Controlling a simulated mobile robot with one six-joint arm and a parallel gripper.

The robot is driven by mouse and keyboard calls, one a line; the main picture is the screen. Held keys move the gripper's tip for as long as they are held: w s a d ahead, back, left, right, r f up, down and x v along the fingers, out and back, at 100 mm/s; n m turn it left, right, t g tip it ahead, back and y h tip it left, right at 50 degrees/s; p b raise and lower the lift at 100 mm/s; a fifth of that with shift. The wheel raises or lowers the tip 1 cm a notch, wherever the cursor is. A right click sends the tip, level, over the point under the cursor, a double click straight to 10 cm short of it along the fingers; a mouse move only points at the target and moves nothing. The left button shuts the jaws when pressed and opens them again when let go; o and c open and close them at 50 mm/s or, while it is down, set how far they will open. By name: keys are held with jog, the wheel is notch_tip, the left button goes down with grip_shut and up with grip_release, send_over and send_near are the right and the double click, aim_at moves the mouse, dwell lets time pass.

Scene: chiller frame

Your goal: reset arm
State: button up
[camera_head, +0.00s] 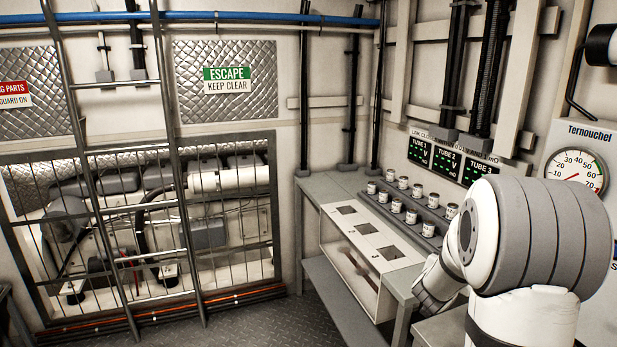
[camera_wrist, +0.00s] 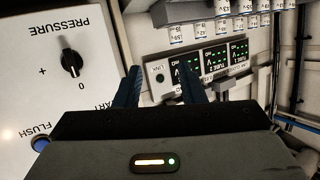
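My gripper (camera_wrist: 159,72) shows in the wrist view with its two dark fingers spread apart and nothing between them. A white panel with a black PRESSURE knob (camera_wrist: 71,63) lies to the left of the fingers, and the tube displays (camera_wrist: 214,58) show beyond them, upside down. In the head view my white and grey arm fills the lower right. My gripper is not visible there.
A bench (camera_head: 352,186) holds several small cans (camera_head: 403,182) in a grey rack, beside a box with numbered openings (camera_head: 362,228). A gauge (camera_head: 577,170) is on the right wall. A ladder (camera_head: 172,150) stands before a caged machine at left. The floor (camera_head: 290,322) shows clear.

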jog(key=s+a+r+n+y, duration=0.1)
jog(key=s+a+n+y, duration=0.25)
jog(key=a, duration=0.65)
jog(key=s+a+r+n+y, duration=0.25)
jog(key=a+y, duration=0.25)
jog(key=a, duration=0.4)
jog(key=s+a+n+g+y, duration=0.1)
jog(key=s+a+n+g, duration=0.1)
jog(key=s, duration=0.9)
jog(key=s+a+f+n+g+p, duration=0.1)
jog(key=s+a+g, duration=0.4)
jog(key=s, duration=0.6)
jog(key=shift+s+f+n+g+y, duration=0.2)
jog(key=shift+n+g+y, duration=0.15)
jog(key=shift+n+g, duration=0.2)
